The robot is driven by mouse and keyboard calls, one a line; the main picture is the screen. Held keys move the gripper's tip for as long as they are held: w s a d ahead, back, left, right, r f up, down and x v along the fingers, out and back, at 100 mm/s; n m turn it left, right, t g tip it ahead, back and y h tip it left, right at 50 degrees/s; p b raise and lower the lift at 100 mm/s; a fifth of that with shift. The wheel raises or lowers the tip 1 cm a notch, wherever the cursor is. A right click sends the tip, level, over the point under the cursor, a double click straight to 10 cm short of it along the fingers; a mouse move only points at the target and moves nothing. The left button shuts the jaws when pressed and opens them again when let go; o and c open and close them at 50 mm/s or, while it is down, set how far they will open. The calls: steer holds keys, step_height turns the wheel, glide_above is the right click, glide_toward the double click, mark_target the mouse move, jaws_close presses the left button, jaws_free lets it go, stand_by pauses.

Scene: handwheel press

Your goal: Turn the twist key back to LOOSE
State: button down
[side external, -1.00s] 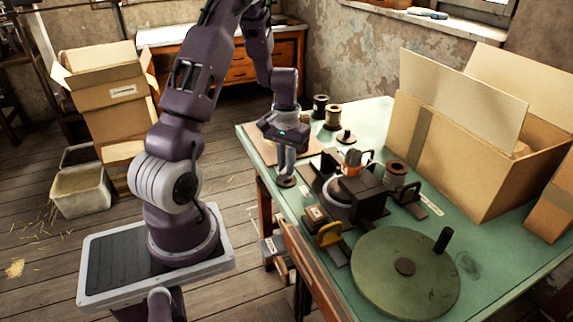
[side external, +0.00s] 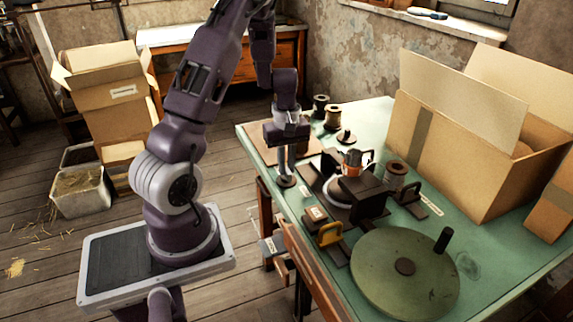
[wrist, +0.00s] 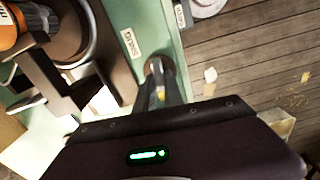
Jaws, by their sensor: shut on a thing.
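The twist key, seen as a small dark round piece (side external: 285,182), stands near the left edge of the green table, beside the press. My gripper (side external: 286,174) points straight down at it, its fingers closed together on its top. In the wrist view the key's round dark base (wrist: 160,65) shows just past the fingertips (wrist: 161,84). The fingers hide the key's grip part, so its exact angle cannot be told. A white label (wrist: 131,42) with dark letters lies beside it; it seems to read SNUG. I cannot make out a LOOSE mark.
The dark press block (side external: 364,194) and an orange-banded cylinder (side external: 352,159) stand close right of my gripper. A yellow handle (side external: 329,234) and large green handwheel (side external: 405,275) are nearer the camera. Spools (side external: 321,106) stand behind. An open cardboard box (side external: 485,150) fills the right.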

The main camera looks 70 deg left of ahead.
mark_target(287, 168)
steer(key=shift+n, duration=0.6)
steer(key=c, duration=1.4)
jaws_free()
steer(key=shift+c, duration=0.2)
step_height(287, 168, up, 7)
steer(key=shift+r, duration=0.1)
